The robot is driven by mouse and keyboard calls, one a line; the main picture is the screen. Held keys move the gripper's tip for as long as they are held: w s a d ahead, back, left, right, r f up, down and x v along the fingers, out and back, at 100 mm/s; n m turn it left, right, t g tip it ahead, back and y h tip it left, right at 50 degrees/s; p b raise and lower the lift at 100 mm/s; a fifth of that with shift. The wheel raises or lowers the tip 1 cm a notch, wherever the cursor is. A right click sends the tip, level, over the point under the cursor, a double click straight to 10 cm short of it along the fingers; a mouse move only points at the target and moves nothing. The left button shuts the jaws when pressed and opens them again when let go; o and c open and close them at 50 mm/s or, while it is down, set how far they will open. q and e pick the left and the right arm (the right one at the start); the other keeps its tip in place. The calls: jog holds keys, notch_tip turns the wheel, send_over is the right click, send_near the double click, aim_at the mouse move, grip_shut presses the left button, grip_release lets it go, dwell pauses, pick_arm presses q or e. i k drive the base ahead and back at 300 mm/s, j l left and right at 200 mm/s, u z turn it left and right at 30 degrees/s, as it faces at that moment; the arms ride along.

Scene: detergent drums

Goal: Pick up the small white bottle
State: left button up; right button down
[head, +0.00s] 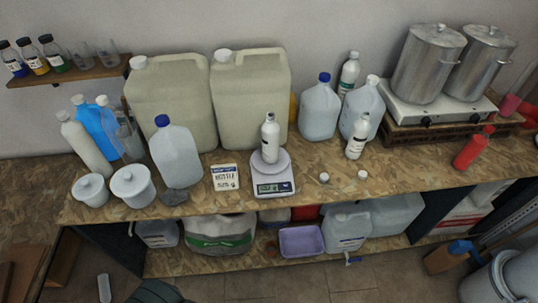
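Small white bottles with labels stand on the wooden workbench (300,205). One white bottle (270,145) stands upright on the digital scale (274,190), near the middle of the bench. Another white bottle (357,140) stands upright on the bench to the right, just in front of a translucent jug (372,95). A third white bottle (349,72) stands farther back behind the jugs, partly hidden. I cannot tell which one the task names. Neither of my grippers is in view.
Two large canisters (170,100) (248,105) stand at the back. A blue-capped jug (176,158) and white tubs (133,187) are at the left. Two small caps (324,178) (362,175) lie near the front edge. Metal pots (428,62) and a red bottle (472,150) are at right.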

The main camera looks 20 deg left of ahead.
aim_at(271, 129)
jog(key=j+z, duration=0.35)
jog(key=k+j+z, duration=0.1)
jog(key=j+z, duration=0.25)
jog(key=k+j+z, duration=0.1)
jog(key=j+z, duration=0.25)
jog(key=l, duration=0.1)
